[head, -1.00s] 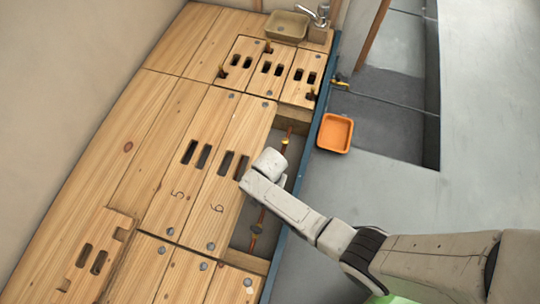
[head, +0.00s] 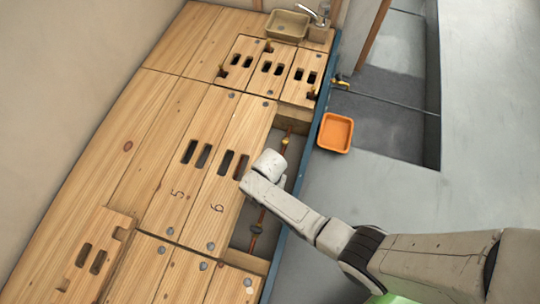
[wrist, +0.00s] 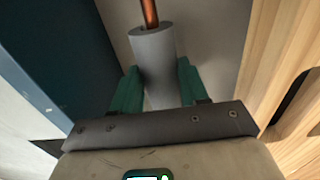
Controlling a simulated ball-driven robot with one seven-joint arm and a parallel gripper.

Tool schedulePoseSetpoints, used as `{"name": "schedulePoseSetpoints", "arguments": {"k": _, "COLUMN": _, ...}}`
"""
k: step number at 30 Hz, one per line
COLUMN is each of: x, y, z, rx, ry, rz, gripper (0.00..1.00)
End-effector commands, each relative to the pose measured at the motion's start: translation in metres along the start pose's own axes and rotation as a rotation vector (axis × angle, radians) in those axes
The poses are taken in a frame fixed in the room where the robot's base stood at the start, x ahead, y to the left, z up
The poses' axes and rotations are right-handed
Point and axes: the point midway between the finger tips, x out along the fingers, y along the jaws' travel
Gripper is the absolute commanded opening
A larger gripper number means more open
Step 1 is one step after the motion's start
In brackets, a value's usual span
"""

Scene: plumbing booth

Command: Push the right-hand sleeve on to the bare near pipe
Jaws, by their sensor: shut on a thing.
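My gripper (wrist: 157,88) has its two green fingers on either side of a grey sleeve (wrist: 152,52) and is shut on it. A copper pipe (wrist: 150,12) shows at the sleeve's far end and runs into its bore. How far the pipe reaches inside is hidden. In the head view the sleeve and my fingers are hidden under my arm's end, over the open floor channel. A copper pipe (head: 252,243) shows at the near part of that channel, with a dark grey fitting (head: 257,230) on it.
Wooden floor boards (head: 215,200) border the channel on the left, and a blue edge (head: 303,150) borders it on the right. A yellow fitting (head: 285,141) sits on the pipe farther up the channel. An orange tray (head: 335,148) stands to the right.

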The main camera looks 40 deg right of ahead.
Motion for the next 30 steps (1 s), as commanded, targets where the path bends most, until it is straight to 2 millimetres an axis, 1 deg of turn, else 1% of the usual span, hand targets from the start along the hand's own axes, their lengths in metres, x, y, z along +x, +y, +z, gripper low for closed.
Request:
{"name": "schedulePoseSetpoints", "arguments": {"k": 21, "x": 0.021, "y": 0.000, "z": 0.000, "rx": 0.000, "ry": 0.000, "rz": -0.001, "gripper": 0.32}}
{"name": "schedulePoseSetpoints", "arguments": {"k": 30, "x": 0.023, "y": 0.000, "z": 0.000, "rx": 0.000, "ry": 0.000, "rz": -0.001, "gripper": 0.32}}
